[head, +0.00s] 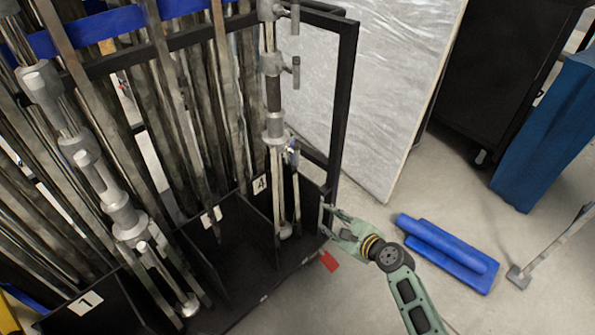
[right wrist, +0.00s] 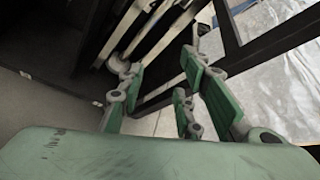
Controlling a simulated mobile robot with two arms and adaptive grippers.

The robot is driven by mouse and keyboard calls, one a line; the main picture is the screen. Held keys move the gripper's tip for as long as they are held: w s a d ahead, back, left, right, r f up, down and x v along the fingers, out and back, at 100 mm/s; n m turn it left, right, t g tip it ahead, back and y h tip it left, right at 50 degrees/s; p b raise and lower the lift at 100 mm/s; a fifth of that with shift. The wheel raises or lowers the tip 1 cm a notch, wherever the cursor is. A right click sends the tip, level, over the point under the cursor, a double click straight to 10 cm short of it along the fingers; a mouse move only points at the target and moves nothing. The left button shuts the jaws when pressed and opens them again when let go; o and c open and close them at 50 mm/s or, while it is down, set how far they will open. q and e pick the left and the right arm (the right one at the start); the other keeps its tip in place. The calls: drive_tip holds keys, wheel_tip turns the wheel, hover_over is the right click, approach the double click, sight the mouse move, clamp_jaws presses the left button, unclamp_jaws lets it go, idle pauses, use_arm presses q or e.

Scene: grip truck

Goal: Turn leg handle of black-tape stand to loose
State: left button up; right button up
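The black-tape stand (head: 273,95) is upright in the rack compartment labelled 4. It is a metal stand with a dark band on its column. A small leg handle (head: 292,152) with a bluish glint sticks out right of its lower collar. My right gripper (head: 325,217) is low at the rack's right front corner, below and right of the handle, apart from it. In the right wrist view its green fingers (right wrist: 165,85) are spread and empty. Stand legs (right wrist: 158,33) show beyond them. The handle cannot be made out there. My left gripper is not in view.
The black rack frame (head: 345,95) rises close beside the stand. Another stand (head: 100,180) is at left. A grey panel (head: 400,60) leans behind. A blue object (head: 450,255) lies on the floor right of my right arm. Open floor lies in front.

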sight(299, 155)
drive_tip(key=w+a+r+m+y+b, duration=0.1)
drive_tip(key=a+r, duration=0.1)
drive_tip(key=r, duration=0.3)
drive_tip(key=w+a+r+m+t+y+b, duration=0.1)
drive_tip(key=w+a+r+m+y, duration=0.1)
drive_tip(key=r, duration=0.4)
drive_tip(key=w+a+r+m+t+y+b, duration=0.1)
drive_tip(key=w+a+r+m+b, duration=0.1)
drive_tip(key=r, duration=0.4)
drive_tip(key=shift+w+r+y, duration=0.15)
drive_tip(key=shift+w+y, duration=0.05)
drive_tip(key=shift+y, duration=0.2)
drive_tip(key=b+x, duration=0.1)
drive_tip(key=x, duration=0.4)
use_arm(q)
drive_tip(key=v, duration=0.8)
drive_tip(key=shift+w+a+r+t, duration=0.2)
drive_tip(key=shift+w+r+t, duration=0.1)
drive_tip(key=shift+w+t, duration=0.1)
use_arm(e)
drive_tip(key=shift+w+a, duration=0.25)
drive_tip(key=shift+w, duration=0.05)
drive_tip(key=shift+c, duration=0.4)
clamp_jaws()
